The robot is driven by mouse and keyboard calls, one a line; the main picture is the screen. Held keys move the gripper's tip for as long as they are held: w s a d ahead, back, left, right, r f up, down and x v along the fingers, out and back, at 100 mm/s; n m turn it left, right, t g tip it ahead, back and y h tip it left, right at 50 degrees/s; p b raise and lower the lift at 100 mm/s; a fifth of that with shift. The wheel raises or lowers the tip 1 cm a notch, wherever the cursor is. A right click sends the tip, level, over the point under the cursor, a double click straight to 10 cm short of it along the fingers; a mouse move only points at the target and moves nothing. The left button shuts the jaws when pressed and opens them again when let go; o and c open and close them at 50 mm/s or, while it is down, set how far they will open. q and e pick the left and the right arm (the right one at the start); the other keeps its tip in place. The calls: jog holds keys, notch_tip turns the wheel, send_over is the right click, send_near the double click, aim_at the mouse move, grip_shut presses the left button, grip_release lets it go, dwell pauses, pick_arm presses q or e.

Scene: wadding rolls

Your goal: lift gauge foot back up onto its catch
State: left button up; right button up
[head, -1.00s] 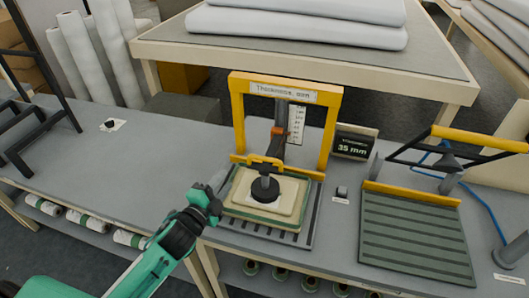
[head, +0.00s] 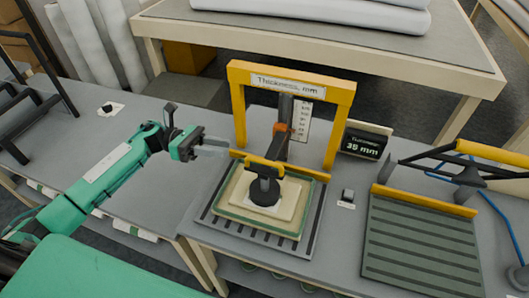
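The thickness gauge has a yellow frame (head: 343,120) with an orange pointer (head: 281,132) beside its scale (head: 302,121). Its black round foot (head: 265,191) hangs under a yellow crosspiece, above the cream pad (head: 233,197). A pale round patch shows at the foot's front edge. I cannot tell whether the foot touches the pad or whether the catch holds it. My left gripper (head: 213,146) is left of the gauge frame, apart from it, fingers pointing right. It holds nothing visible; its finger gap is unclear. My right gripper is out of view.
The display (head: 364,145) right of the gauge reads 35 mm. A small dark block (head: 347,196) sits on the bench. A ribbed green board (head: 420,245) with a yellow-handled bar (head: 490,153) lies at right. The bench left of the gauge is mostly clear.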

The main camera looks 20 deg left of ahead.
aim_at(262, 161)
pick_arm(q)
jog(key=shift+m+g+y, duration=0.3)
jog(key=shift+m+g, duration=0.3)
jog(key=shift+m, duration=0.2)
jog(key=d+p, duration=0.2)
jog(key=d, duration=0.1)
jog(key=d+p, duration=0.2)
jog(key=d, duration=0.2)
jog(key=d+p, duration=0.2)
jog(key=d, duration=0.2)
jog(key=shift+s+d+r, duration=0.1)
jog(key=shift+s+r, duration=0.05)
jog(key=shift+s, duration=0.25)
jog(key=shift+d+f+p, duration=0.2)
jog(key=shift+d+p, duration=0.2)
jog(key=shift+d, duration=0.25)
jog(key=shift+c, duration=0.4)
grip_shut()
